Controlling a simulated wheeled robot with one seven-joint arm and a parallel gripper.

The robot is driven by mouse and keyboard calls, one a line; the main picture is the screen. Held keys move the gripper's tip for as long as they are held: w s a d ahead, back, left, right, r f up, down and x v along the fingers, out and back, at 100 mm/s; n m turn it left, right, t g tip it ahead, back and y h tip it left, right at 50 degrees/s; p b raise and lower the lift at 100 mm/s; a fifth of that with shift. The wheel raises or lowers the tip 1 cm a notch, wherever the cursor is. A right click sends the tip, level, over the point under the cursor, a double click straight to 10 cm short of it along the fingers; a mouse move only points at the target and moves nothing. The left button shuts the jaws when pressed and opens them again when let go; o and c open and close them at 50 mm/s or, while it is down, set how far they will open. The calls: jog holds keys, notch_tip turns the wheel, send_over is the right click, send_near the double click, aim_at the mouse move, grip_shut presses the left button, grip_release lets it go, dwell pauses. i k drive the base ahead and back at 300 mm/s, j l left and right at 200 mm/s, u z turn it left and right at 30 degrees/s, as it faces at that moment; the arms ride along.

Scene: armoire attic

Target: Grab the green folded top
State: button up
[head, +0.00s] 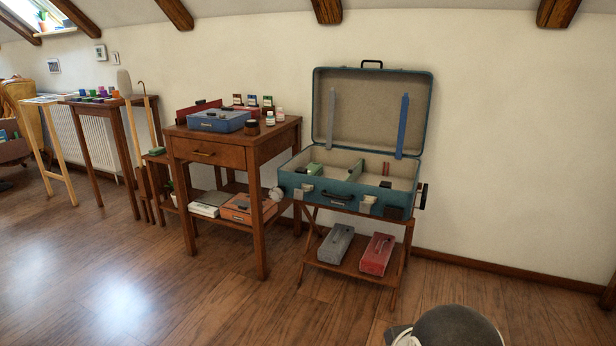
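An open teal suitcase (335,193) rests on a wooden stand right of the centre, its lid upright against the wall. A small green item (314,168) lies inside at the left; it may be the folded top, but it is too small to tell. Its surroundings inside the case are partly hidden by the front wall. My gripper is not in view, so its state does not show.
A wooden side table (207,151) with a blue case (218,121) and small jars stands left of the suitcase. A grey box (336,244) and a red box (377,254) lie on the stand's lower shelf (345,263). The wooden floor in front is largely clear.

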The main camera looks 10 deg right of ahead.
aim_at(314, 168)
jog(key=i+j, duration=0.1)
jog(key=i, duration=0.35)
jog(key=i+j+z, duration=0.15)
jog(key=i, duration=0.3)
jog(key=i+j, duration=0.1)
jog(key=i, duration=0.35)
jog(key=i+j+z, duration=0.1)
jog(key=i, duration=0.35)
jog(key=i+j+z, duration=0.1)
jog(key=i+j, duration=0.15)
jog(key=i, duration=0.2)
jog(key=i+j, duration=0.2)
jog(key=i, duration=0.25)
